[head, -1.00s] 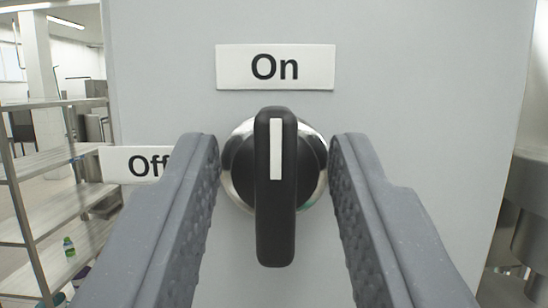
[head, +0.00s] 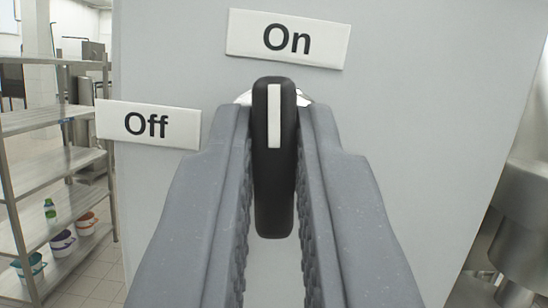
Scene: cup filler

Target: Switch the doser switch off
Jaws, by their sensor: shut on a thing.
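The doser switch (head: 274,190) is a black rotary handle with a white line, in the middle of the head view. Its line points up, toward the "On" label (head: 288,39). The "Off" label (head: 148,125) is to the left of the switch. My gripper (head: 273,130) is shut on the handle, one grey padded finger on each side. The fingers hide most of the switch's round base, and only a bit of its shiny rim shows at the top.
The switch sits on a grey panel (head: 420,130). A metal shelf rack (head: 50,170) with several small buckets and a green bottle (head: 50,210) stands at the left. Metal equipment (head: 520,230) is at the right edge.

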